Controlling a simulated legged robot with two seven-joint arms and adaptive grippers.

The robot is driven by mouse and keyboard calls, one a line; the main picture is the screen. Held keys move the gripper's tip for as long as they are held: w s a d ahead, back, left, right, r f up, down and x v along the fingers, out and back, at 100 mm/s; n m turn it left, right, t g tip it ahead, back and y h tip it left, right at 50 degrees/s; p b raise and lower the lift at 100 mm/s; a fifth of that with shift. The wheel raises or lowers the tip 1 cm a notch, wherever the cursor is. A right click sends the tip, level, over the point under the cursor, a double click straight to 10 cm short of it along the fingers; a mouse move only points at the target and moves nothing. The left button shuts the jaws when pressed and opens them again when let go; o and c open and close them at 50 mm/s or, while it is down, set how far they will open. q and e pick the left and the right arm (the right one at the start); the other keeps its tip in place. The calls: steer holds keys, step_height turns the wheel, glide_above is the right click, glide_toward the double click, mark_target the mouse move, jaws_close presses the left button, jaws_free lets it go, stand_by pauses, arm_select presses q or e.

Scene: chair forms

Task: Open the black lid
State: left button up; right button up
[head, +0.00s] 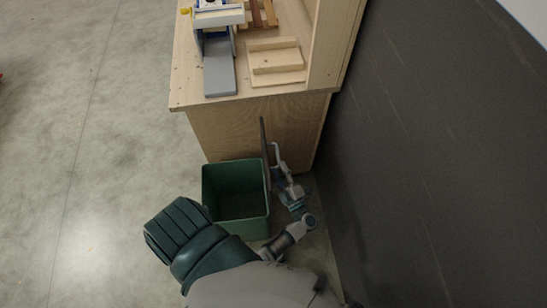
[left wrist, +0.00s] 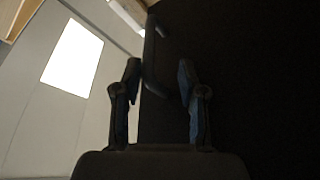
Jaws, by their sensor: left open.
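The green bin (head: 242,228) stands on the floor in front of the wooden cabinet. Its top is uncovered and the inside shows. The black lid (head: 264,140) stands nearly upright along the bin's right edge, seen almost edge-on. My left gripper (head: 281,174) is close to the lid's right side; whether they touch is unclear. In the left wrist view its two fingers (left wrist: 160,82) are apart with nothing visibly held between them. A dark handle-like bar (left wrist: 150,50) lies ahead of the fingers beside a very dark surface. My right gripper is not identifiable.
The wooden cabinet (head: 255,125) stands right behind the bin, with a grey-and-white device (head: 220,70) and wooden pieces (head: 276,60) on top. A dark wall (head: 430,150) closes off the right side. Open concrete floor (head: 90,150) lies to the left.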

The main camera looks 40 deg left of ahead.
arm_select(q)
steer(key=v, duration=0.5)
steer(key=shift+f, duration=0.1)
